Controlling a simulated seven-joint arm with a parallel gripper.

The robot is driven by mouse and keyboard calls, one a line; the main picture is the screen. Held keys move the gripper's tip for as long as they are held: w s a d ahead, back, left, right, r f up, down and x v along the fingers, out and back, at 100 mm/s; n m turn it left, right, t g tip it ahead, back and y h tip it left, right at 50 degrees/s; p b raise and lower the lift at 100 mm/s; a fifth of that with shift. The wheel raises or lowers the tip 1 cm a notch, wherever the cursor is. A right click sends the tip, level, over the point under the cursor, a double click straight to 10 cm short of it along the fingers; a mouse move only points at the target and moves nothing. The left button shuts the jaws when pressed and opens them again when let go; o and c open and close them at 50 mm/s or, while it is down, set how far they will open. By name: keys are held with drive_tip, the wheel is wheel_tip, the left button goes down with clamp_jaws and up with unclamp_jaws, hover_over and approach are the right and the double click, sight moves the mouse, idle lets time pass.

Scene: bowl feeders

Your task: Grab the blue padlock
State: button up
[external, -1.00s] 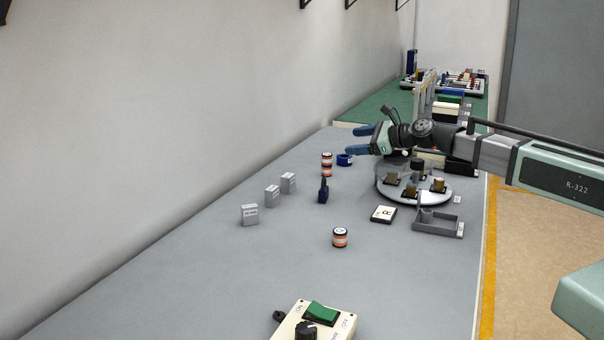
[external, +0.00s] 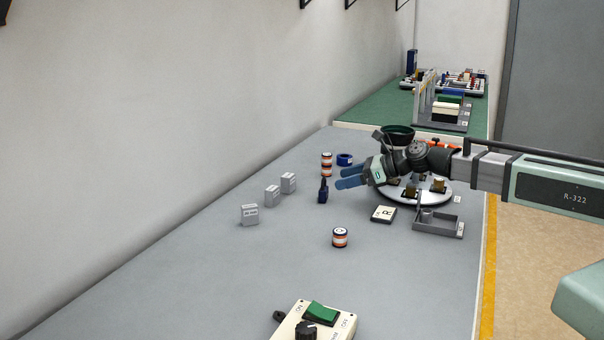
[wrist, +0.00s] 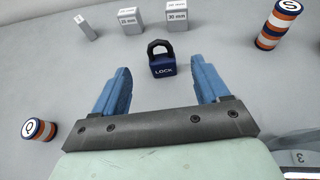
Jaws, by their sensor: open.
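The blue padlock (wrist: 162,66) stands upright on the grey table, its dark shackle on top and the word LOCK on its front. In the external view the padlock (external: 323,191) is just left of my gripper. My gripper (external: 344,177) has blue fingers, spread open and pointing toward the padlock. In the wrist view my gripper (wrist: 162,76) is open, with the padlock centred between the fingers and near or slightly past their tips. The fingers do not appear to touch it.
Grey marked blocks (external: 272,195) stand left of the padlock. Striped cylinders stand behind (external: 326,164) and in front (external: 340,237). A blue ring (external: 345,159) lies behind. A round plate (external: 440,195) with parts and a grey tray (external: 438,223) are right.

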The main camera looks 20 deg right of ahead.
sight(325, 188)
drive_tip(key=shift+f, duration=0.75)
drive_tip(key=x, duration=0.5)
drive_tip(key=shift+r, duration=0.1)
drive_tip(key=c, duration=1.2)
